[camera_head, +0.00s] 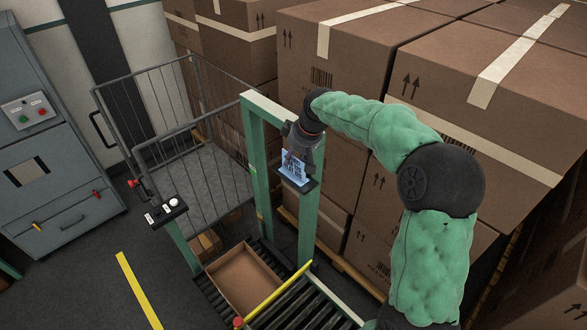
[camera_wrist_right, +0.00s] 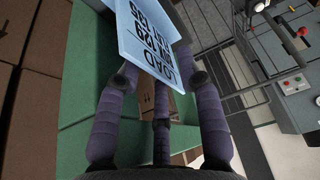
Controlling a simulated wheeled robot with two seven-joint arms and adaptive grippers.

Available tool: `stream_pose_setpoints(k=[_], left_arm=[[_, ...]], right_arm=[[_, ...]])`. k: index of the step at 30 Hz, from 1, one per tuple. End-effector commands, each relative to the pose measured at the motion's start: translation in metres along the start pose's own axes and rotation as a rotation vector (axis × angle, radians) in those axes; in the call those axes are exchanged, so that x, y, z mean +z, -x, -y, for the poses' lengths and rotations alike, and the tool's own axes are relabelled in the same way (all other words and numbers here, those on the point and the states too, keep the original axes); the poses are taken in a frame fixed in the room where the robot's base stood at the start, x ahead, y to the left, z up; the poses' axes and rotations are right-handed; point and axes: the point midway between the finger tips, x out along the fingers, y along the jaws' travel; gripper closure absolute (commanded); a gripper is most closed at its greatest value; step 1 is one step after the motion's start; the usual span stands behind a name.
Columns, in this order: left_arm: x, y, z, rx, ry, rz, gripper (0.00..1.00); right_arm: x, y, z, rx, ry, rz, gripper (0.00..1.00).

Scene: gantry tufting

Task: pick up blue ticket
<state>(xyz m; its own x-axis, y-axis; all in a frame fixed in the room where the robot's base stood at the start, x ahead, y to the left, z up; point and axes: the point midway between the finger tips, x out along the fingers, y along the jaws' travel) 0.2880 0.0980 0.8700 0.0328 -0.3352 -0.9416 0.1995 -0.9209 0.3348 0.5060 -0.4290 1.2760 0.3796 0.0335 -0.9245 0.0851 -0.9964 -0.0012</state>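The blue ticket (camera_head: 295,168) is a light-blue card with dark printed lettering. It stands tilted at a small dark holder (camera_head: 308,184) on the green post frame. My right gripper (camera_head: 299,150) is at the ticket, reaching it from above. In the right wrist view the ticket (camera_wrist_right: 155,38) lies at the purple fingertips (camera_wrist_right: 158,76), and its lower edge hides the tip of the middle finger. The outer fingers stand either side of its lower part. Whether the fingers press on it cannot be made out. My left gripper is not in view.
The green frame (camera_head: 263,103) stands close by the gripper, with stacked cartons (camera_head: 340,60) behind. Below are an open carton (camera_head: 243,277), a roller conveyor (camera_head: 300,305) and a yellow bar (camera_head: 278,291). A mesh fence (camera_head: 205,175) and a grey cabinet (camera_head: 45,150) are left.

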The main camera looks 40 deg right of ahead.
Motion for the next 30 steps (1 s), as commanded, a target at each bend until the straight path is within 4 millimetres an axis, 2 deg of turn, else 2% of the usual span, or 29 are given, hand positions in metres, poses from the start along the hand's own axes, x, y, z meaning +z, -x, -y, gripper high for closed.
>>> stream_pose_setpoints(k=[18, 23, 30], left_arm=[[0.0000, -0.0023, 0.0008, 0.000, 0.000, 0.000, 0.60], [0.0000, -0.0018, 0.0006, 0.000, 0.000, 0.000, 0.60], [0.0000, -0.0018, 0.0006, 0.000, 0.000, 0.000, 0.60]], right_arm=[[0.0011, -0.0045, -0.0001, 0.000, 0.000, 0.000, 0.63], [0.0009, -0.0040, -0.0001, 0.000, 0.000, 0.000, 0.99], [0.0009, -0.0041, 0.0000, 0.000, 0.000, 0.000, 1.00]])
